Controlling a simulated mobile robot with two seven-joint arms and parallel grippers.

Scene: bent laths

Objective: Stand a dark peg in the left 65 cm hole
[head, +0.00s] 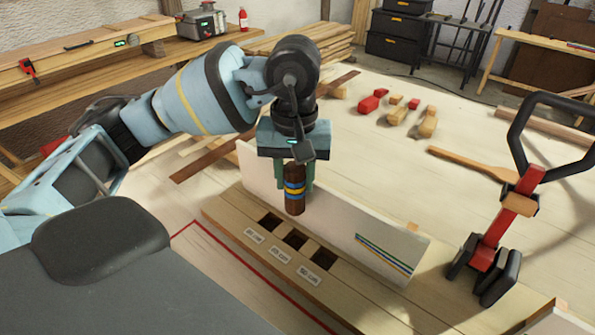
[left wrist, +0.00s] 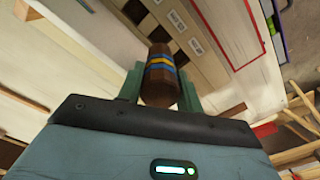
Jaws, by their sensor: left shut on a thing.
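A dark brown peg (head: 295,203) with blue and yellow bands is upright in my left gripper (head: 297,180). The green fingers are shut on it; the peg (left wrist: 160,77) and the left gripper (left wrist: 160,92) also show in the left wrist view. The peg's lower end appears above the wooden hole board (head: 225,209), apart from it. The board has three dark square holes in a row with small labels: a first hole (head: 270,221), a middle hole (head: 296,239) and a third hole (head: 323,258). The middle label seems to read 65 cm. My right gripper is out of view.
A white upright panel (head: 345,225) with coloured stripes stands along the holes' far side. A red and black tool (head: 500,225) stands at right. Red and wooden blocks (head: 395,108) and a wooden paddle (head: 470,163) lie behind, with bare tabletop between.

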